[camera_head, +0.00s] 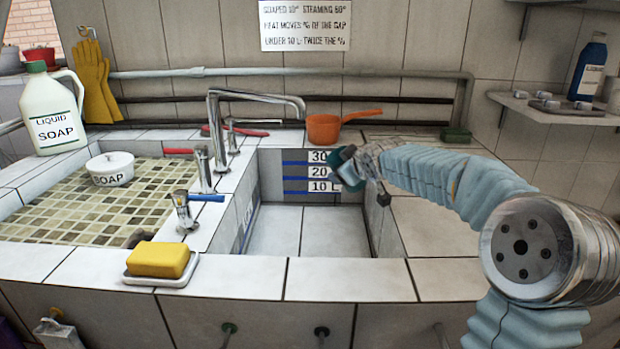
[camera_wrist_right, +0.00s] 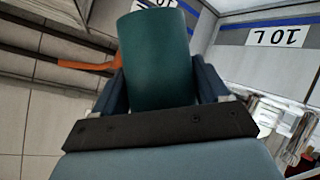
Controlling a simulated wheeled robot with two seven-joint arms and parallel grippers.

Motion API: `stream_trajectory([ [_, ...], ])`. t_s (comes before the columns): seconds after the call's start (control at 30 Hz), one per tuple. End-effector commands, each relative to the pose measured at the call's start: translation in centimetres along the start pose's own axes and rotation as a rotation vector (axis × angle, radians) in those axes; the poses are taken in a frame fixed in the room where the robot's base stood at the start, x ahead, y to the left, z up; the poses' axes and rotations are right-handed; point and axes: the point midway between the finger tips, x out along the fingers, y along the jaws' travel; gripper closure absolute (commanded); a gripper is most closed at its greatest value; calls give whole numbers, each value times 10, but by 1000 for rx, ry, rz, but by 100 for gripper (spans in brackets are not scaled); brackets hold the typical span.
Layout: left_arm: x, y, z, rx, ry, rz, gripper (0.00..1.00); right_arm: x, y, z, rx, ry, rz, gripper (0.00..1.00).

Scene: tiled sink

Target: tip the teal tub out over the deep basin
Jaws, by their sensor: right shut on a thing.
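The teal tub (camera_wrist_right: 157,58) is a plain dark teal cylinder between the two fingers of my right gripper (camera_wrist_right: 160,85) in the right wrist view. The gripper is shut on it. In the head view, the gripper (camera_head: 347,166) and a small part of the tub (camera_head: 350,181) show above the right side of the deep basin (camera_head: 300,230), in front of its marked back wall. The level marks look upside down in the wrist view, so the hand is turned over. The tub's mouth and any contents are hidden. My left gripper is out of view.
A chrome tap (camera_head: 255,98) reaches over the basin from the left. An orange pan (camera_head: 328,128) stands behind the basin. A yellow sponge (camera_head: 158,259) lies on a dish at the front left. The right counter (camera_head: 440,228) has bare tiles.

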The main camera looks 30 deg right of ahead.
Motion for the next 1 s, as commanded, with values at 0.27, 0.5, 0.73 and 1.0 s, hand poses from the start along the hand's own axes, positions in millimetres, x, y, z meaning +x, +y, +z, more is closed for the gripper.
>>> stream_trajectory([
  [0.27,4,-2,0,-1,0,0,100,-2,10,2,88,36,-32,61],
  [0.5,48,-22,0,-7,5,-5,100,-2,17,9,200,81,-75,61],
  [0.73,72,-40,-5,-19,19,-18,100,-7,29,8,323,131,-126,61],
  [1.0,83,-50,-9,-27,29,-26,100,-13,40,6,440,175,-174,61],
])
